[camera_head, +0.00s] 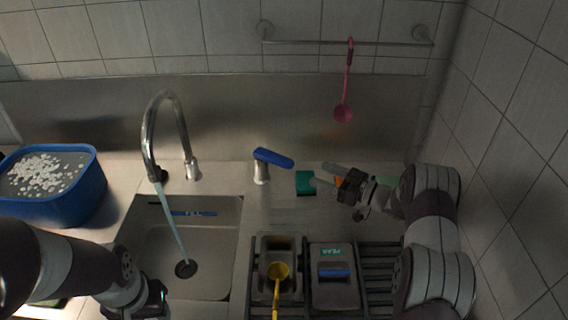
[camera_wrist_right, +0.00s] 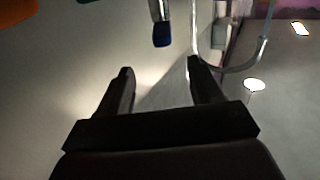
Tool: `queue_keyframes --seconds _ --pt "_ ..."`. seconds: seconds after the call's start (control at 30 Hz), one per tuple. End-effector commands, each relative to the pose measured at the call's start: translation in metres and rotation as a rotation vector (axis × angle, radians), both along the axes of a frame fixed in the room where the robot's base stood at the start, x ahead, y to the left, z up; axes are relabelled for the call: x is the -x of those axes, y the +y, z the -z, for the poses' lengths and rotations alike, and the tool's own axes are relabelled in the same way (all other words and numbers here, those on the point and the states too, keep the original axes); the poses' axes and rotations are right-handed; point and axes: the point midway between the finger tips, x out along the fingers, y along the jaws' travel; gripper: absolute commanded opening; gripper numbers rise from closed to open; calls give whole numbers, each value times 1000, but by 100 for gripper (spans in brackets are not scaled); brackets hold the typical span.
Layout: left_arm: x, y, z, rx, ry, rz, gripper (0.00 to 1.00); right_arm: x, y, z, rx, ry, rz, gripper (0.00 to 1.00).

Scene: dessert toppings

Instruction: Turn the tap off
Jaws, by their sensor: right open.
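The chrome tap (camera_head: 161,103) has a curved spout, and a stream of water (camera_head: 175,225) runs from it into the sink (camera_head: 222,250). Its lever with a blue grip (camera_head: 273,157) stands on a separate chrome base to the right of the spout. My right gripper (camera_head: 326,175) is open and empty, to the right of the lever and apart from it. In the right wrist view the blue grip (camera_wrist_right: 162,35) shows beyond the open fingers (camera_wrist_right: 159,72). My left gripper (camera_head: 155,303) is low at the left; its fingers are not clear.
A blue tub (camera_head: 62,205) with white bits stands left of the sink. A drying rack (camera_head: 378,290) holds two grey containers (camera_head: 335,293), one with a yellow ladle (camera_head: 277,272). A green sponge (camera_head: 305,183) lies near my right gripper. A pink ladle (camera_head: 344,112) hangs from the rail.

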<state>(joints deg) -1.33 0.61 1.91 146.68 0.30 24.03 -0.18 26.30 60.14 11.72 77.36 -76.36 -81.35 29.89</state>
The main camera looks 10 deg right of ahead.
Motion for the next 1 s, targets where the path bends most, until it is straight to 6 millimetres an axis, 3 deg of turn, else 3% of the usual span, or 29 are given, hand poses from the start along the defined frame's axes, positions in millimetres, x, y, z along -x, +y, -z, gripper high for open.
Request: queue_keyframes --seconds 0.17,0.5,0.7,0.93,0.97,1.0 --pt "0 0 -9 0 0 0 43 -14 22 -2 -10 -6 -24 65" --pt "0 0 -25 0 0 0 43 -68 82 -2 -7 -7 -20 65" --pt "0 0 -27 0 0 0 43 -81 95 -1 -7 -7 -17 65" --pt "0 0 -26 0 0 0 43 -81 96 -1 -7 -7 -16 65" --pt "0 0 -26 0 0 0 43 -81 95 -1 -7 -7 -16 59" --pt "0 0 -26 0 0 0 43 -81 95 -1 -7 -7 -16 46"
